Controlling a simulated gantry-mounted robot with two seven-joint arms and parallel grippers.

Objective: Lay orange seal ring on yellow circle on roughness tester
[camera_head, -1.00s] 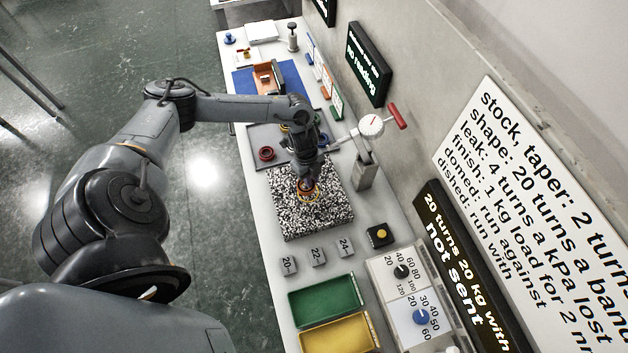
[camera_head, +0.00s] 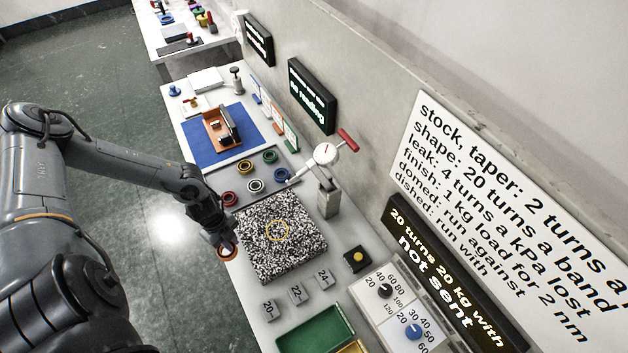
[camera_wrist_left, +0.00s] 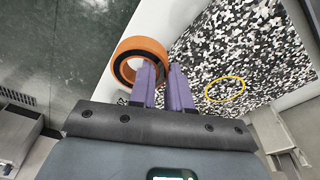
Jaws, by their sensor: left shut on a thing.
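The orange seal ring (camera_head: 228,255) is held in my left gripper (camera_head: 226,243), at the left edge of the bench beside the speckled plate. In the left wrist view the orange ring (camera_wrist_left: 143,45) sits tilted at the purple fingertips (camera_wrist_left: 165,72), which are shut on its rim. The yellow circle (camera_head: 288,231) is marked on the top of the black-and-white speckled plate (camera_head: 300,260) and is bare. It also shows in the left wrist view (camera_wrist_left: 243,90), right of the fingers. The ring is apart from the circle. My right gripper is not in view.
A dial gauge on a stand (camera_head: 328,195) rises behind the plate. A grey tray (camera_head: 225,178) with several rings lies beyond it. Number blocks (camera_head: 297,294), a green bin (camera_head: 315,332) and a yellow-button box (camera_head: 357,259) are nearer. The plate's top is clear.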

